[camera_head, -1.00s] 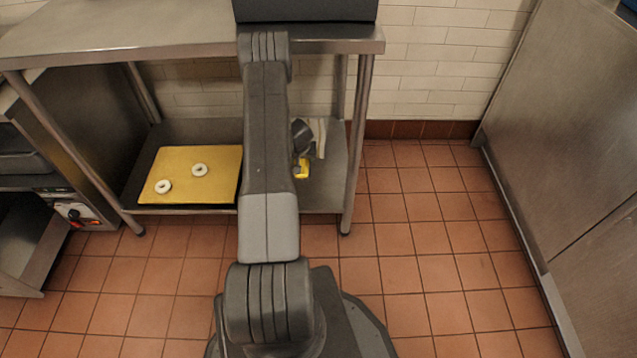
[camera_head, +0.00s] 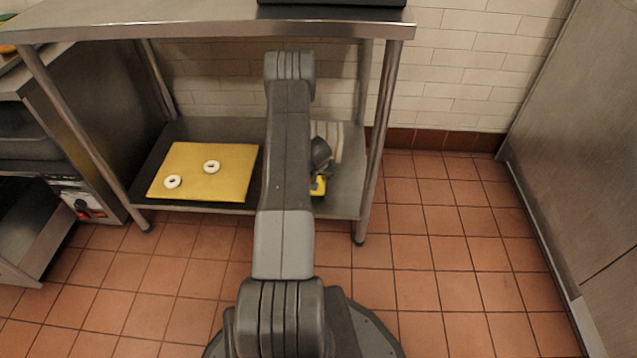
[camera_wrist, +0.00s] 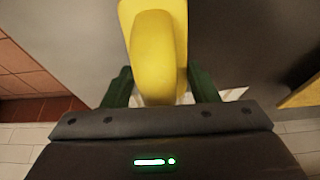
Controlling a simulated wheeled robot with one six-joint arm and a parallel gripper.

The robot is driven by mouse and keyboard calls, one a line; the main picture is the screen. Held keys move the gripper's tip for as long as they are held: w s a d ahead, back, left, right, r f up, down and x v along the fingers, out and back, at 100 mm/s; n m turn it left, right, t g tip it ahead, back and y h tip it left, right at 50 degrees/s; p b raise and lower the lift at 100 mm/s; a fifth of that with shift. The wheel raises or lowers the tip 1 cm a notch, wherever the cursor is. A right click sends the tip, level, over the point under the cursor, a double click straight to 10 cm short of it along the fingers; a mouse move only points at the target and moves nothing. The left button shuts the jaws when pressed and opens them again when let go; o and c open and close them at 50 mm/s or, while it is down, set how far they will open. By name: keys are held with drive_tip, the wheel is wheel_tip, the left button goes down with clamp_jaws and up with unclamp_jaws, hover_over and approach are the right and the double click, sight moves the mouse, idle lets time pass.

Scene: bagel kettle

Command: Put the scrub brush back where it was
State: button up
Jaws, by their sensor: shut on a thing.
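The yellow scrub brush (camera_head: 318,186) shows at the right part of the low shelf, partly hidden by my arm. In the wrist view, the brush's yellow body (camera_wrist: 158,50) stands between my two green fingers and fills the upper middle. My gripper (camera_wrist: 160,82) is shut on it. In the head view, the dark end of my arm is just above the yellow part. I cannot tell whether the brush touches the shelf. The brush's bristles do not show clearly.
The low steel shelf (camera_head: 342,203) lies under a steel table (camera_head: 180,28), between its legs. A yellow board (camera_head: 225,155) with two bagels is on its left. A pale striped cloth (camera_head: 331,132) lies behind the brush. Tiled floor (camera_head: 440,250) is clear at right.

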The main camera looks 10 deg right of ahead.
drive_tip(key=shift+f+b, duration=0.4)
drive_tip(key=shift+f, duration=0.45)
drive_tip(key=shift+f, duration=0.1)
drive_tip(key=o, duration=0.9)
drive_tip(key=shift+o, duration=0.2)
drive_tip(key=shift+r, duration=0.25)
drive_tip(key=p+v, duration=0.1)
drive_tip(key=v, duration=1)
drive_tip(key=shift+s+a+r+p, duration=0.1)
drive_tip(key=shift+s+r+p, duration=0.15)
drive_tip(key=shift+r+p, duration=0.1)
